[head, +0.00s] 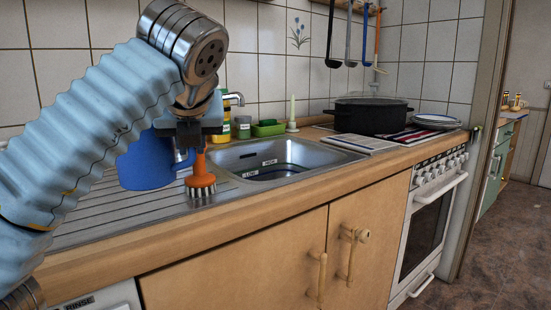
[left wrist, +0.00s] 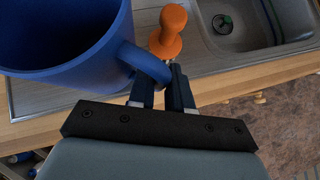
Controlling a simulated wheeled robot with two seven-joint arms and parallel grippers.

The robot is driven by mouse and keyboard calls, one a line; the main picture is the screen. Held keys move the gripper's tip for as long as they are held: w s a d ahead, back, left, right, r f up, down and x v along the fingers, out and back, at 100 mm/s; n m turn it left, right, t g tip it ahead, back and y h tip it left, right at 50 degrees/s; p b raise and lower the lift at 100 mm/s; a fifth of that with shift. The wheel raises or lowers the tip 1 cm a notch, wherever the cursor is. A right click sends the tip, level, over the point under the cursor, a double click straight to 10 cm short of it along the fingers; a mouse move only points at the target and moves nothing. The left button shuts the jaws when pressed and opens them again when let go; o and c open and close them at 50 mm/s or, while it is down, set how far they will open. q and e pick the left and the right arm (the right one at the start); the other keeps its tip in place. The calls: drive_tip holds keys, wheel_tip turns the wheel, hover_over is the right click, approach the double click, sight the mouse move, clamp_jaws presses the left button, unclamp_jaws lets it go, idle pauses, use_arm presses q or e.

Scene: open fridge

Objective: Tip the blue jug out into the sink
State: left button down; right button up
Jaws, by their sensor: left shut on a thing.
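The blue jug (head: 148,166) is upright over the ribbed drainboard, left of the sink (head: 280,160); whether its base touches is hard to tell. My left gripper (head: 188,140) is shut on the jug's handle, on the jug's right side. In the left wrist view the jug (left wrist: 60,45) shows its wide open mouth at the upper left, its inside dark blue. The left gripper (left wrist: 160,88) closes around the handle there. The sink (left wrist: 240,25) shows at the upper right with its drain. My right gripper is not in view.
An orange-handled brush (head: 200,178) stands on the drainboard between jug and sink, close to my gripper; it also shows in the left wrist view (left wrist: 170,30). A black pot (head: 372,116) stands right.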

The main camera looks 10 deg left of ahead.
use_arm(q)
drive_tip(key=s+d+r+p, duration=0.1)
drive_tip(key=s, duration=0.1)
drive_tip(key=s+d+r+p, duration=0.1)
drive_tip(key=d+r, duration=0.1)
drive_tip(key=shift+s+d+p, duration=0.25)
drive_tip(key=shift+s+p, duration=0.05)
drive_tip(key=shift+s, duration=0.05)
idle(0.5)
